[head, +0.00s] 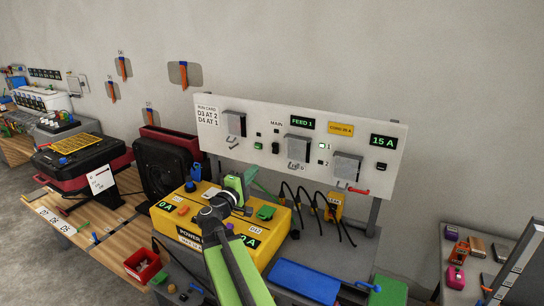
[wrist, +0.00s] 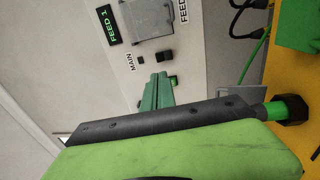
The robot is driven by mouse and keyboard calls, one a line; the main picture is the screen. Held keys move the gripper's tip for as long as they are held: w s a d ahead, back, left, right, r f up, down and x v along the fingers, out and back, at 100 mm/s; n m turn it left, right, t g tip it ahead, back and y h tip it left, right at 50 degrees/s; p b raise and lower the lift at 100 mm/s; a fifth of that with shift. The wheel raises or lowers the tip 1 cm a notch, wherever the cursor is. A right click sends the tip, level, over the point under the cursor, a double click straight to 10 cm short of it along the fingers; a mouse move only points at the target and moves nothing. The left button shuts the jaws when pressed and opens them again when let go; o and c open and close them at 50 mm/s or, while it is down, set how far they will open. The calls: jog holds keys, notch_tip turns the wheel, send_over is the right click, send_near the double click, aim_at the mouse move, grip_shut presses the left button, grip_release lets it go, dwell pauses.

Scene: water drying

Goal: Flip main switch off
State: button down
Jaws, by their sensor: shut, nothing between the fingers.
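The "MAIN" label (head: 276,124) is on the white wall panel (head: 225,107), left of the "FEED 1" display. Below it are a small dark square and a black switch (head: 275,147); a green lit button (head: 258,146) is to the left. In the wrist view the black switch (wrist: 163,57) and the green button (wrist: 172,80) lie just beyond my gripper (wrist: 156,90). My gripper's green fingers are shut and empty, pointing at the panel. I cannot tell whether they touch it. In the head view my gripper (head: 248,176) is below the switch. The switch's position is unclear.
Grey covered boxes (head: 299,145) with levers flank the switch. A yellow power unit (head: 180,220) stands below the panel, with black cables (head: 316,207) to its right. The wall above the panel is clear.

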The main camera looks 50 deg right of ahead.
aim_at(275, 147)
jog(key=p+x, duration=0.1)
jog(key=x, duration=1.3)
jog(key=shift+p, duration=0.35)
jog(key=shift+d, duration=0.1)
